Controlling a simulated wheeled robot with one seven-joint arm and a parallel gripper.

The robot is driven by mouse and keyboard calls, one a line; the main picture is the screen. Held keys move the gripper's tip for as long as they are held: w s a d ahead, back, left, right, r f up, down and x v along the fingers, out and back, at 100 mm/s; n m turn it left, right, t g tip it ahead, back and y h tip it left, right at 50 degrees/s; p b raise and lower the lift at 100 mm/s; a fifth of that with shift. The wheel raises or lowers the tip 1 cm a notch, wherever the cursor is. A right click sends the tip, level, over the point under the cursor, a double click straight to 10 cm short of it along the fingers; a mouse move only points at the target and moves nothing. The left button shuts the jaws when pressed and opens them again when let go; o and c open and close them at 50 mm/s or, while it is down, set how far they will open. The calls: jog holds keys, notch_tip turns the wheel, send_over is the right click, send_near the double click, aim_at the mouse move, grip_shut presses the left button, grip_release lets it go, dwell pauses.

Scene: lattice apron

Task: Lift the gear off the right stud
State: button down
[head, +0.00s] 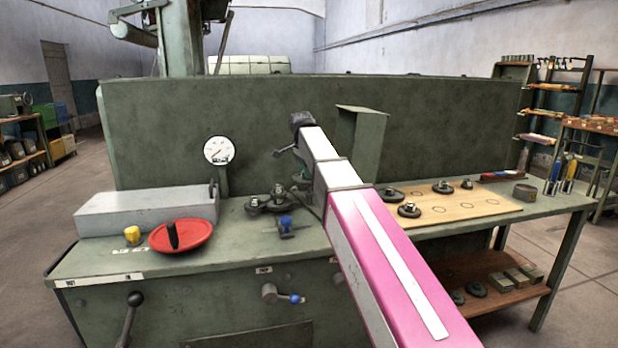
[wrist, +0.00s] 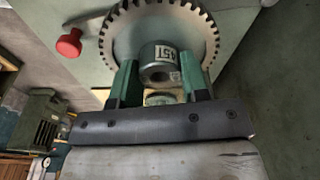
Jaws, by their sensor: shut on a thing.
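In the wrist view a large dark toothed gear (wrist: 128,36) fills the top middle. Its grey hub (wrist: 152,52) carries a white label with dark characters. My gripper (wrist: 158,72) has its two green fingers on either side of the hub and is shut on it. In the head view my pink and white arm reaches over the bench and hides most of the gripper and the held gear. Dark gear-like parts (head: 256,204) sit on the bench just left of the arm. The right stud is hidden, and I cannot tell whether the gear still touches it.
A wooden board (head: 460,208) with several dark parts lies right of my arm. A red dish (head: 190,238), yellow block (head: 132,234) and grey slab (head: 140,210) stand at left. A gauge (head: 219,150) and green panel (head: 430,115) rise behind. A red knob (wrist: 69,43) shows in the wrist view.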

jog(key=s+a+r, duration=0.3)
jog(key=s+r, duration=0.2)
jog(key=s, duration=0.3)
jog(key=shift+s+a+r, duration=0.3)
jog(key=shift+s+r, duration=0.05)
jog(key=shift+f, duration=0.1)
